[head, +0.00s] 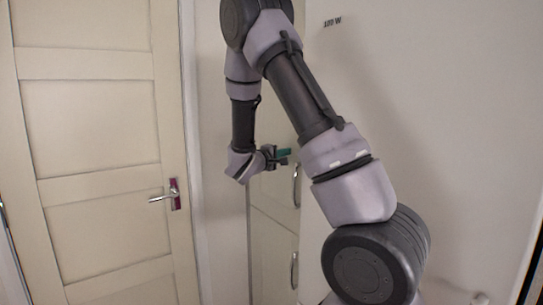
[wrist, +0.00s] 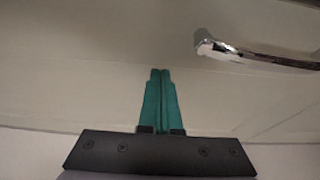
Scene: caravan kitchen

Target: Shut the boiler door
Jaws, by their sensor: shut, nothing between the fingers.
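A narrow cream cupboard door (head: 273,192) with a chrome bar handle (head: 297,186) stands behind my arm in the head view. It is likely the boiler door, but no label on it shows. My gripper (head: 285,153) is beside its upper part. In the wrist view, my teal fingers (wrist: 160,72) are together and empty, in front of a pale door surface (wrist: 90,50). A chrome handle (wrist: 255,55) lies to their upper right, apart from them. I cannot tell whether the fingertips touch the surface, or how far the door stands open. My arm hides part of it.
A second cream door (head: 270,255) with its own chrome handle (head: 294,270) is below. A panelled door (head: 95,130) with a lever handle (head: 162,198) stands at the left. A plain pale wall (head: 450,110) fills the right side.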

